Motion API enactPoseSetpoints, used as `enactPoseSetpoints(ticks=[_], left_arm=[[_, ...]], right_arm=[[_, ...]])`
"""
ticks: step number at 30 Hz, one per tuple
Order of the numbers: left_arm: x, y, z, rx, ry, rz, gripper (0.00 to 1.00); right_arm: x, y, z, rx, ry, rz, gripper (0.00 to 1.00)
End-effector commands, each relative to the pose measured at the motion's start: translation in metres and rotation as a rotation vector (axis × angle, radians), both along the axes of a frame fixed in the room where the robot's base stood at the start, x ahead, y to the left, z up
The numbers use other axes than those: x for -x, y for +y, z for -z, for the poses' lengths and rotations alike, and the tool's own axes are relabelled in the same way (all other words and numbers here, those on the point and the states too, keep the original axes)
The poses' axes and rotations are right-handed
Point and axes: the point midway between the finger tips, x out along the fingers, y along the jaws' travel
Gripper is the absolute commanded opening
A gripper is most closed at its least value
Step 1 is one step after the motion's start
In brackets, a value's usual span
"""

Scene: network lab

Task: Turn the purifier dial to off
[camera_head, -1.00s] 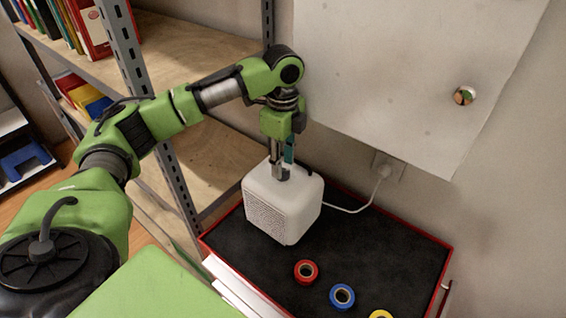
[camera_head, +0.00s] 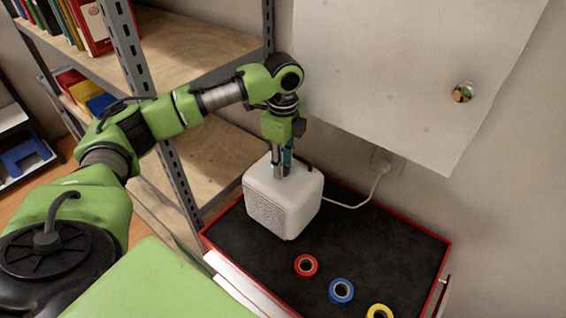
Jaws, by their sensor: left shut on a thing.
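The purifier (camera_head: 284,207) is a white rounded cube with a perforated grille on its front left face. It stands on the black top of a red-edged cabinet (camera_head: 370,262). My left gripper (camera_head: 283,172) points straight down at the middle of the purifier's top, shut on the dial there. The dial itself is hidden by the fingers, so its setting cannot be read. My right gripper is not in view.
Red (camera_head: 305,265), blue (camera_head: 341,291) and yellow (camera_head: 379,312) tape rolls lie on the cabinet top. A white cable (camera_head: 352,205) runs from the purifier to a wall socket. A metal shelf (camera_head: 200,45) stands left; a white board (camera_head: 400,75) hangs behind.

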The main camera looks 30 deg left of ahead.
Motion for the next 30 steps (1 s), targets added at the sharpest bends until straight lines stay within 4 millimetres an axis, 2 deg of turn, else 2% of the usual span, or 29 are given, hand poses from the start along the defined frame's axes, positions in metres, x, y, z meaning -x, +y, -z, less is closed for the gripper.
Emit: enactPoseSetpoints(ticks=[8,30], left_arm=[[-0.0004,-0.0002,-0.0006,0.001,-0.001,-0.153,0.04],[-0.0012,0.0000,-0.0016,0.001,-0.004,-0.811,0.04]], right_arm=[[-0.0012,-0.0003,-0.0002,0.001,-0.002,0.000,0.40],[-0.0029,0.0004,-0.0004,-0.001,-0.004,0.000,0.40]])
